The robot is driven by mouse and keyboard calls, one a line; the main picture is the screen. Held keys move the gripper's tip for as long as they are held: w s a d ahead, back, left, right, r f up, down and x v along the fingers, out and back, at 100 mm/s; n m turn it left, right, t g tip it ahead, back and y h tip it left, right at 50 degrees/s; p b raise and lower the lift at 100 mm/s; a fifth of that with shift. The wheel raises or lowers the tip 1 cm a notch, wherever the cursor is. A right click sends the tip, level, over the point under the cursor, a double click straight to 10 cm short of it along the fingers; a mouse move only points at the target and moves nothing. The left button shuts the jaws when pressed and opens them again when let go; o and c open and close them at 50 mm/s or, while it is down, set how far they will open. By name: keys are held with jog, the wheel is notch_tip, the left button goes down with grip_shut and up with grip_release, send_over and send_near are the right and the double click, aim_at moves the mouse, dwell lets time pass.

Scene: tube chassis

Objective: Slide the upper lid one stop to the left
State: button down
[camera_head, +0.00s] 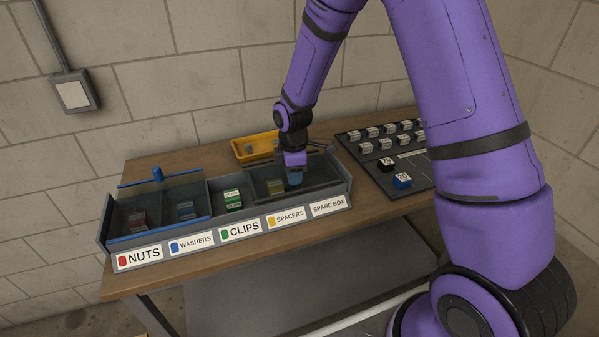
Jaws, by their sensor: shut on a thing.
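A grey box (233,232) with five labelled compartments stands on the bench. A clear lid with a blue frame (160,232) and a blue knob (158,174) lies over the NUTS and WASHERS compartments at the left. A dark see-through lid (322,172) lies over SPACERS and SPARE BOX at the right. The CLIPS compartment between them is uncovered. My gripper (294,180) is over the right lid, pointing down, and is shut on that lid's knob, which its fingers mostly hide. I cannot tell for sure from this view which lid runs higher.
A yellow tray (241,152) stands behind the box. A dark board (365,152) with several small labelled blocks lies to the right. My arm passes above the bench's right side. A wall lies behind the wooden bench (140,278).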

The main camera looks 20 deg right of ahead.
aim_at(255, 190)
jog(key=a, duration=1.1)
jog(key=c, duration=0.9)
grip_release()
notch_tip(255, 190, up, 11)
jog(key=shift+f, duration=0.1)
